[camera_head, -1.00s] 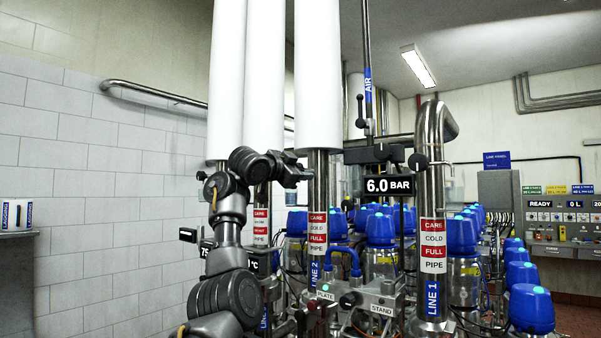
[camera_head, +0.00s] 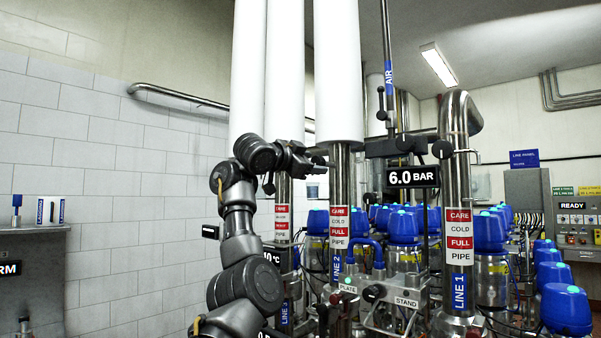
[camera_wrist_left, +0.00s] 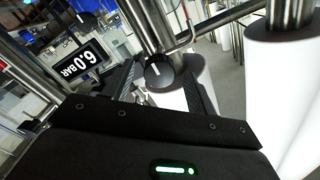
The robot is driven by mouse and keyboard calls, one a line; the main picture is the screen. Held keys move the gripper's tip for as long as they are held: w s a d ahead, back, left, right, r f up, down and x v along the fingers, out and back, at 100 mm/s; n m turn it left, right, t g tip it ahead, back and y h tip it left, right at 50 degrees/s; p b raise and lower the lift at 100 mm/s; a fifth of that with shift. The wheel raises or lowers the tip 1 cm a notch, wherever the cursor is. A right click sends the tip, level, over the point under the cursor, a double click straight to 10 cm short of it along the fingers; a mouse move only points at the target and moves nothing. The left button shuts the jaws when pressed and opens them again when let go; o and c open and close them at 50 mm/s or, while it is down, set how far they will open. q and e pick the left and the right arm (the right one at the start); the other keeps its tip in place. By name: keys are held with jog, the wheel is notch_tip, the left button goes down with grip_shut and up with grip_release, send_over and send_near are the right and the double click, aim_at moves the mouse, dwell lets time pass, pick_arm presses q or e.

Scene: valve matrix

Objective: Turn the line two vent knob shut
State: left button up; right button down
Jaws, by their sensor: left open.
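The line two pipe (camera_head: 337,262) is a steel riser with a red and white label and a blue LINE 2 tag, in the middle of the head view. My left gripper (camera_head: 316,164) is beside its upper bare part, just below the white sleeve. In the left wrist view a round black knob (camera_wrist_left: 159,71) with a white pointer mark sits on a steel pipe. The open fingers of my left gripper (camera_wrist_left: 163,86) stand on either side of it; I cannot tell whether they touch it. In the head view this knob is hidden behind the gripper. My right gripper is not in view.
A 6.0 BAR display (camera_head: 413,177) hangs right of the gripper. The line one pipe (camera_head: 457,200) stands further right, with several blue-capped valves (camera_head: 405,226) behind. Another pipe (camera_head: 283,215) stands left of line two. A white tiled wall (camera_head: 110,200) is at left.

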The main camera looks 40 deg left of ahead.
pick_arm(q)
jog(key=s+b, duration=0.3)
jog(key=s, duration=0.3)
jog(key=shift+d, duration=0.1)
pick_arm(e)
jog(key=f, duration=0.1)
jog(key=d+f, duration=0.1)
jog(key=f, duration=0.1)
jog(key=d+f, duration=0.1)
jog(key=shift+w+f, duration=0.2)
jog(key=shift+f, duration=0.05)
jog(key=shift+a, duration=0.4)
pick_arm(q)
jog(key=shift+f, duration=0.1)
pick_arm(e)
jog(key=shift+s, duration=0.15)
